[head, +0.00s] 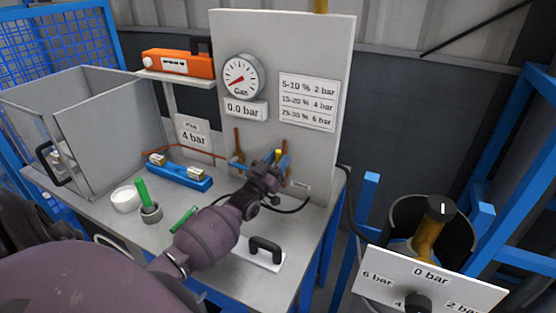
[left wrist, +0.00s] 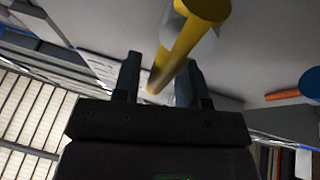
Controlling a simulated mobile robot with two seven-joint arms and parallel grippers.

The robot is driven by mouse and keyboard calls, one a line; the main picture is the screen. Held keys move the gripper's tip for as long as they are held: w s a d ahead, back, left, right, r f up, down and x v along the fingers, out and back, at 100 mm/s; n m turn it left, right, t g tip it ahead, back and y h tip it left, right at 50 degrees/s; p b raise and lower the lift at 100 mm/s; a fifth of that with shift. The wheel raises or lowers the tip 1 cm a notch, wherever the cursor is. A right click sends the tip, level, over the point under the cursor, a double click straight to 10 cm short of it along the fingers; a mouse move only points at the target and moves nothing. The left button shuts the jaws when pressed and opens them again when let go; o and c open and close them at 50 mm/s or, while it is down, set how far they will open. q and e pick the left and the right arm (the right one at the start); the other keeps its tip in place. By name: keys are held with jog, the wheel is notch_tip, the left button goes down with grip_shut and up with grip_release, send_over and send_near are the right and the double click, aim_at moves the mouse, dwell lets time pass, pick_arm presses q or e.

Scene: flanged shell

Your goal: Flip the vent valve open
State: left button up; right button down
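My left gripper (head: 270,172) is at the lower part of the grey back panel, in front of the valve at the right. In the left wrist view its two dark fingers (left wrist: 160,82) are apart. A yellow valve lever (left wrist: 178,58) with a round yellow end runs down between them, with a gap visible on at least one side; I cannot tell if it touches a finger. In the head view a bit of yellow (head: 278,153) shows just past the gripper, which hides most of this valve. A small label (head: 300,186), apparently "Vent", is beside it. My right gripper is not in view.
A gauge (head: 241,76) stands above a "0.0 bar" display (head: 246,109). A second valve (head: 237,159) is just left of the gripper. An orange case (head: 178,62), a blue block (head: 180,178), a green-handled tool (head: 143,194) and a black-handled plate (head: 262,252) are nearby.

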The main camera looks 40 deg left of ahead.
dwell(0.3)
pick_arm(q)
jog(key=b+v, duration=0.1)
jog(key=v, duration=0.9)
jog(key=shift+s+f, duration=0.1)
jog(key=shift+s, duration=0.25)
